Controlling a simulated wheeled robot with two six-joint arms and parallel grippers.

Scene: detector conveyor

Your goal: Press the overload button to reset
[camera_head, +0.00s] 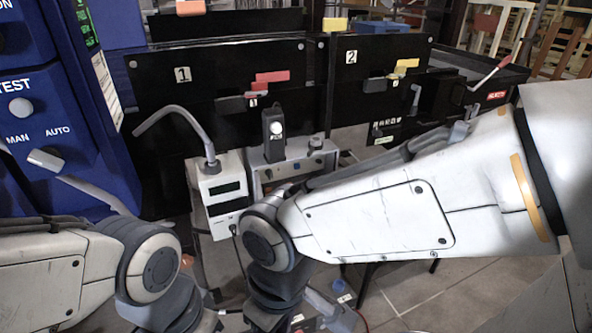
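No button with a readable overload label shows in this view. A blue cabinet (60,95) stands at the left, with a round grey TEST button (20,107) and a MAN/AUTO selector (46,160) on its face. A grey box (325,159) with small controls stands near the middle, partly hidden by my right arm. A white meter with a dark display (220,190) stands beside it. My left arm reaches in low at the left and my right arm crosses from the right.
Black panels marked 1 (200,75) and 2 (360,52) stand behind, with red and yellow handles. A bent grey tube (178,112) rises above the meter. Tiled floor (425,285) shows at the lower right. Small blue and red items (338,312) lie at the bottom.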

